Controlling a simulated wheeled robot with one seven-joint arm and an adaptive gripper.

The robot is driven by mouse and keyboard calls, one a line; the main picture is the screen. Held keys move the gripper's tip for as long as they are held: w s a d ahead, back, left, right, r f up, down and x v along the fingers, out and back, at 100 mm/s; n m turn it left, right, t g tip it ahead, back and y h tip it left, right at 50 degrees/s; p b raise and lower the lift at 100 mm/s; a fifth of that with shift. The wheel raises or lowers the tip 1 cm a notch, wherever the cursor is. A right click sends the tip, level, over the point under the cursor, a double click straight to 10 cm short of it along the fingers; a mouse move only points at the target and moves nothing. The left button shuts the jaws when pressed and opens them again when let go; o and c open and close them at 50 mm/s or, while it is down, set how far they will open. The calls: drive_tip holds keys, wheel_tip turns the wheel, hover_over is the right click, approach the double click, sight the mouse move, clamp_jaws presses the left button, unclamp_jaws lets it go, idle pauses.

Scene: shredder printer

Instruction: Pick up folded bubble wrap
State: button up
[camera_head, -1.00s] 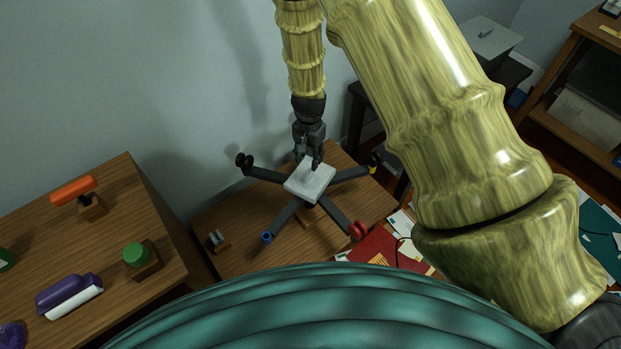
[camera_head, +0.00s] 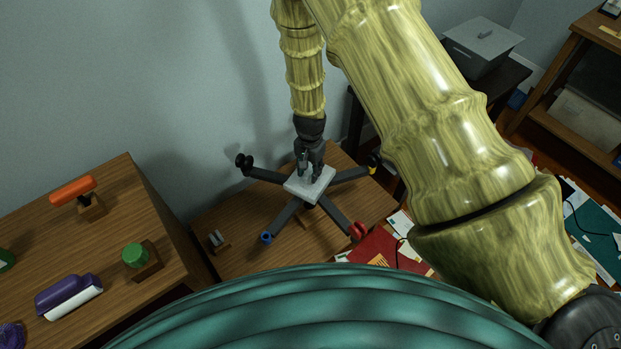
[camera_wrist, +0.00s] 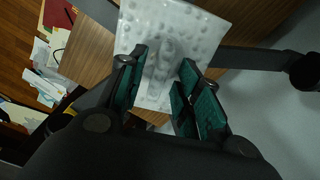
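The folded bubble wrap (camera_head: 298,188) is a pale grey, bumpy square pad. It lies on top of a dark stand with several spread legs, on the low wooden table. In the wrist view the bubble wrap (camera_wrist: 180,32) fills the top middle, with a raised ridge down its centre. My gripper (camera_head: 308,178) is right over it in the head view, pointing down. In the wrist view my gripper (camera_wrist: 160,85) is open, its green finger pads apart with the pad's near part and ridge between them. I cannot tell whether the fingers touch the wrap.
The stand's legs (camera_head: 287,215) reach out with coloured ends, blue, red, yellow and black. A small holder (camera_head: 217,242) stands at the table's left. A higher wooden desk (camera_head: 160,215) at left holds a purple bottle (camera_head: 68,294) and a green-topped block (camera_head: 136,256). The wall is close behind.

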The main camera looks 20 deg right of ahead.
clamp_jaws()
